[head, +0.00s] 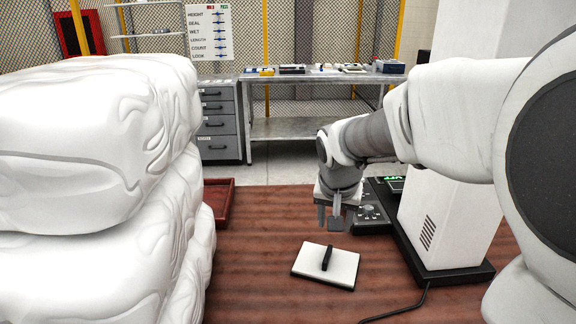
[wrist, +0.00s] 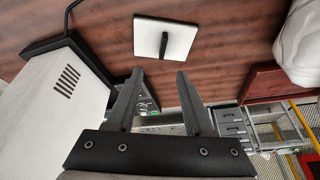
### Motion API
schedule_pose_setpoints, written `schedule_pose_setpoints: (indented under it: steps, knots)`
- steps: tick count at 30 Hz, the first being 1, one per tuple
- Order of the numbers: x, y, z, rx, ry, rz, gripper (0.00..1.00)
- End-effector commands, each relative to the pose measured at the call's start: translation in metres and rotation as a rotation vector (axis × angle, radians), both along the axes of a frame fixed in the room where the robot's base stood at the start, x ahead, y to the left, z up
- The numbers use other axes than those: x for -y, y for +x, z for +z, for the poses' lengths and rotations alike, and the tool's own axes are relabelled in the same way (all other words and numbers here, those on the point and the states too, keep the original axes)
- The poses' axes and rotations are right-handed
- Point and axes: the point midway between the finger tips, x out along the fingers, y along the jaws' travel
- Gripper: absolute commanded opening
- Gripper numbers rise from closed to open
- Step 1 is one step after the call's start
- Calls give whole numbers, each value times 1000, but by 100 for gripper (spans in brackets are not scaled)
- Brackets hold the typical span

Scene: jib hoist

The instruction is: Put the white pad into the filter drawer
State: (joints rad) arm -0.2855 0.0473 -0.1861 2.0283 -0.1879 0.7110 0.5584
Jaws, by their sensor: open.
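The white pad (head: 340,266) lies flat on the brown tabletop, with a dark bar handle (head: 327,258) standing on its top. The pad (wrist: 178,36) also shows in the wrist view, beyond my fingertips. My gripper (head: 334,218) is open and empty, above the table and behind the pad in the head view. In the wrist view my gripper (wrist: 159,74) has its two fingers spread apart, clear of the pad. A dark red, low-walled tray (head: 230,202) sits partly hidden behind the white sacks; I cannot tell whether it is the filter drawer.
Stacked white sacks (head: 95,150) fill the left. A white column (head: 447,225) on a black base stands right, with a dark control panel (head: 372,212) beside it. A cable runs along the front right. A grey drawer cabinet (head: 219,122) and workbench (head: 310,128) stand behind.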

Motion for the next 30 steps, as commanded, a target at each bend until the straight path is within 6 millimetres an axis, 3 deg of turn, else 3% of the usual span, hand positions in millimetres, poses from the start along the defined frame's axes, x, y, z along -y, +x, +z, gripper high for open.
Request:
schedule_pose_setpoints:
  steps: [6, 14, 24, 30]
  knots:
    - [-10, 37, -30, -7, -25, -44, 52]
    - [-12, 51, -49, -5, -33, -63, 52]
    - [-1, 74, -117, -8, -33, -65, 52]
    - [4, 87, -146, -6, -33, -63, 52]
